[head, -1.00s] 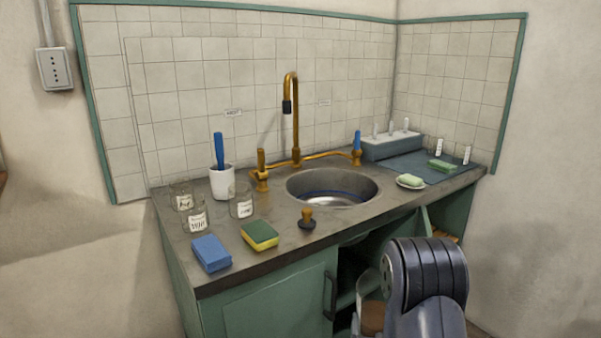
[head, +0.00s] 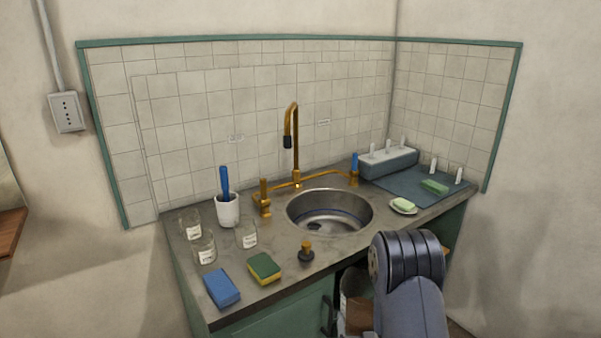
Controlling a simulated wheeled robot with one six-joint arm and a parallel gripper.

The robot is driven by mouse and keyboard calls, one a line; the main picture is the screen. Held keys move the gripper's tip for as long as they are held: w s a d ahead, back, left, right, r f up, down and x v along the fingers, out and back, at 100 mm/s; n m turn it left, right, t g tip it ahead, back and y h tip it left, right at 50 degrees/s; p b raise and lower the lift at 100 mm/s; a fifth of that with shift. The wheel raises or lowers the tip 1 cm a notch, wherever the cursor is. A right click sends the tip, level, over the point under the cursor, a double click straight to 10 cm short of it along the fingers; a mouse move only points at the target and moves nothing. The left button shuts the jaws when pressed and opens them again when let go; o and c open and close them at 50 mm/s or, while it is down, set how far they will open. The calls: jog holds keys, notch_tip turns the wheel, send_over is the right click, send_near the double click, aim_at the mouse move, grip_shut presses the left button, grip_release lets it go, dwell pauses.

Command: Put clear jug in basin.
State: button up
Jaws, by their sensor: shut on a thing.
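The basin (head: 302,212) is a round steel sink set into the counter, with a dark drain at its bottom and no jug in it. A clear, glassy vessel (head: 349,287), possibly the clear jug, shows in part just left of my arm, low in front of the cabinet opening. My arm hides the rest of it, and I cannot tell whether it is held. My gripper is hidden behind my own arm at the lower right. Several small clear labelled glasses (head: 204,251) stand on the left of the counter.
A brass tap (head: 296,145) arches behind the basin. A black stopper with a brass knob (head: 306,250), a yellow-green sponge (head: 265,268) and a blue sponge (head: 221,288) lie along the front. A soap dish (head: 404,207) and grey rack (head: 388,162) are at right.

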aim_at(361, 334)
jog(key=shift+s+a+r, duration=0.1)
jog(key=shift+r, duration=0.25)
jog(key=s+f, duration=0.1)
jog(key=f, duration=0.1)
jog(key=s+f, duration=0.2)
jog(key=shift+s+f, duration=0.25)
jog(key=shift+f, duration=0.05)
jog(key=shift+s+f, duration=0.35)
jog(key=shift+s, duration=0.05)
